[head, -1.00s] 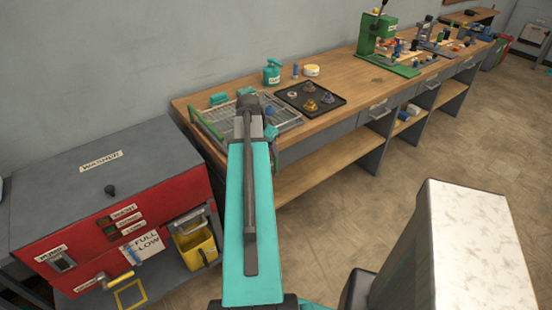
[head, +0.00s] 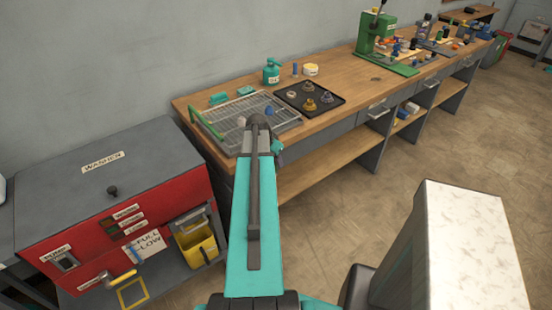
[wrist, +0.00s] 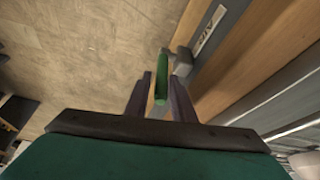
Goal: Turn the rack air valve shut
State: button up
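In the wrist view a green lever (wrist: 161,89) stands out beside a small grey valve body (wrist: 183,61) at the bench edge, next to a label reading "AIR" (wrist: 208,31). My gripper (wrist: 161,98) is open, with its two dark fingers on either side of the green lever. Gaps seem to show between lever and fingers, but contact is hard to judge. In the head view my teal arm reaches to the bench's front edge by the wire rack (head: 228,128); the valve and fingers are hidden there.
The wooden bench (head: 345,95) carries a black tray (head: 338,101) of small parts, a teal can (head: 271,72) and a green press (head: 378,38). A red and grey washer (head: 110,190) stands at left. The floor in front is open.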

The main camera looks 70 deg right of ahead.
jog(key=shift+f, duration=0.1)
grip_shut()
jog(key=shift+s+d, duration=0.1)
jog(key=shift+d, duration=0.25)
jog(key=shift+a, duration=0.25)
